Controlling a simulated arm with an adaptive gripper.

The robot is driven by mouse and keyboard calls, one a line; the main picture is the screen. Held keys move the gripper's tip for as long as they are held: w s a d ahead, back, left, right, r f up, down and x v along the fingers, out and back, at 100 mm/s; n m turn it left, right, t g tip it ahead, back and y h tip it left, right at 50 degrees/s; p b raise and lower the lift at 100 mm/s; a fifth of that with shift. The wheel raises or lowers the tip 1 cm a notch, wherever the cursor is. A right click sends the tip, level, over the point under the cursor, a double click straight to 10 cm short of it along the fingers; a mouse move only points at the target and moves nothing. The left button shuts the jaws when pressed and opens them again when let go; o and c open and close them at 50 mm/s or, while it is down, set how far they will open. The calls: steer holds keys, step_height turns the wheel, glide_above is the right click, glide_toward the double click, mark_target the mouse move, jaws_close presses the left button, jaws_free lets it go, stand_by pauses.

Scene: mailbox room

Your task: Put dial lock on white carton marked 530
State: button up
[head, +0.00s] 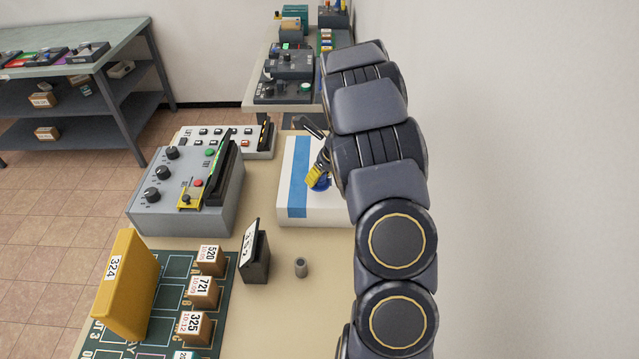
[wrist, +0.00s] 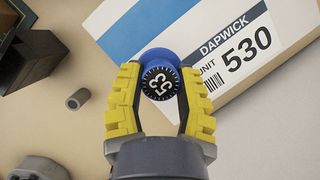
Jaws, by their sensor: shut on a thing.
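My gripper (wrist: 160,98) has yellow-padded fingers closed on either side of the dial lock (wrist: 160,83), a blue round lock with a black face reading 53. In the head view the gripper (head: 318,178) is over the white carton, with a bit of the blue lock (head: 322,184) showing beside it. The white carton (wrist: 262,75) has a blue stripe and a label reading DAPWICK UNIT 530. The carton also shows in the head view (head: 270,210), partly hidden by my arm. I cannot tell whether the lock touches the carton top.
A grey control box (head: 180,215) stands left of the carton. A dark block with a label (head: 254,255) and a small grey cylinder (head: 300,267) stand in front of it. A yellow folder (head: 125,285) and several small numbered boxes (head: 203,292) are on a green mat at front left.

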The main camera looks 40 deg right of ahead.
mark_target(320, 185)
steer(key=shift+w+d+f, duration=0.1)
steer(key=shift+f, duration=1.6)
steer(key=shift+f, duration=0.1)
steer(key=o, duration=1)
